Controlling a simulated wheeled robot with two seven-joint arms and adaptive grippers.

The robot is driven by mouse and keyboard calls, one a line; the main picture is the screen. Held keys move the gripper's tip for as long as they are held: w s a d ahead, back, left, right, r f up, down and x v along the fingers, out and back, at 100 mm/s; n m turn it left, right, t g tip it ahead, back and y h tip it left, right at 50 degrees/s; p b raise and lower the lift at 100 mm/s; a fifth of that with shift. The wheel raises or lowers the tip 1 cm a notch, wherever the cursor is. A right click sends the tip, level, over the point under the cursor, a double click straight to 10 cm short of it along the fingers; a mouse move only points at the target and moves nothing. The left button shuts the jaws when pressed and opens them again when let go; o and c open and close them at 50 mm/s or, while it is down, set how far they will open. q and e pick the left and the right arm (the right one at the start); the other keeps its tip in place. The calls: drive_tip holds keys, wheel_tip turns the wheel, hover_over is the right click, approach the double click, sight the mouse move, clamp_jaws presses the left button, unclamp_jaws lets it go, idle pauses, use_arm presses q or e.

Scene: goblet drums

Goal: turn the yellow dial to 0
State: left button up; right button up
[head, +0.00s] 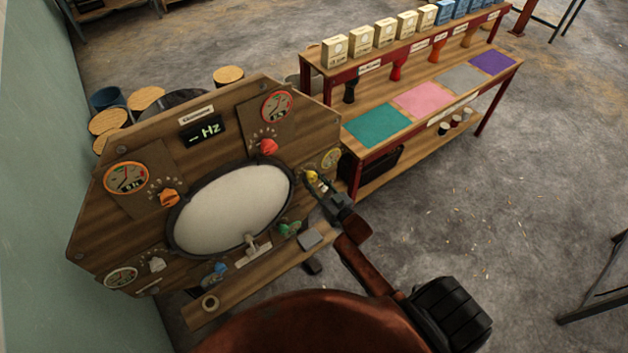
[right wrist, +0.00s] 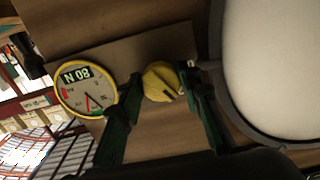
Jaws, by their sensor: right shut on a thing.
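The yellow dial (head: 312,177) is a small knob on the right side of the wooden drum panel (head: 225,107). In the right wrist view the yellow dial (right wrist: 160,82) sits between the two dark green fingers of my right gripper (right wrist: 158,92), which is shut on it. In the head view my right gripper (head: 324,192) reaches the dial from the lower right and partly covers it. A yellow-rimmed gauge (right wrist: 86,88) is beside the dial; its upside-down readout looks like 80 N. My left gripper is not in view.
The white drum head (head: 232,208) lies close beside the dial. Red (head: 268,147), orange (head: 169,198), green (head: 289,229) and blue (head: 214,273) knobs surround it. A wooden shelf with coloured mats (head: 378,132) stands behind at right.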

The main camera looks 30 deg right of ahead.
drive_tip(key=shift+c, duration=0.7)
drive_tip(key=shift+n, duration=1.2)
drive_tip(key=n, duration=0.3)
drive_tip(key=shift+d+n, duration=0.1)
drive_tip(key=shift+n, duration=0.3)
drive_tip(key=n+b, duration=0.2)
drive_tip(key=n, duration=0.3)
drive_tip(key=shift+n, duration=0.3)
drive_tip(key=shift+d, duration=0.1)
drive_tip(key=o, duration=1.2)
drive_tip(key=shift+c, duration=0.2)
